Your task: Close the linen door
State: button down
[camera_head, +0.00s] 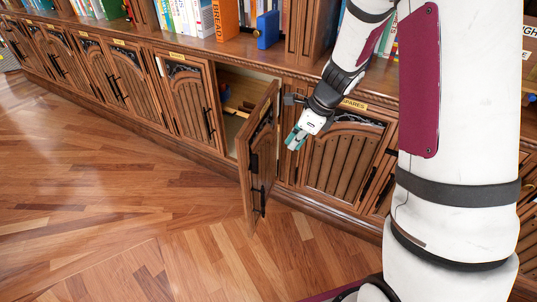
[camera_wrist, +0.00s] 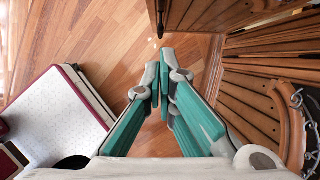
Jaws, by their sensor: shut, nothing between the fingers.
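One wooden cabinet door (camera_head: 262,155) stands open, swung out from the row into the room, with its dark handle on the face. Its label cannot be read, so I cannot confirm that it is the linen door. The cabinet opening (camera_head: 236,95) beside it shows a lit interior with a few items. My gripper (camera_head: 292,143) is just right of the open door, in front of the neighbouring closed door. I cannot tell whether it touches the open door. In the wrist view my gripper (camera_wrist: 163,72) has its teal fingers together and empty, pointing over the floor.
The closed door (camera_head: 343,160) to the right has a partly hidden label ending in "PARES". More closed doors (camera_head: 188,98) line the cabinet to the left. Books and an orange "BREAD" volume (camera_head: 225,18) stand on the shelf above. The wood floor (camera_head: 110,190) in front is clear.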

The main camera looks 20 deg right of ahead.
jog(key=w+a+f+b, duration=0.3)
jog(key=a+f, duration=0.3)
jog(key=f, duration=0.3)
jog(key=shift+w+f, duration=0.2)
jog(key=shift+w, duration=0.5)
jog(key=shift+a, duration=0.15)
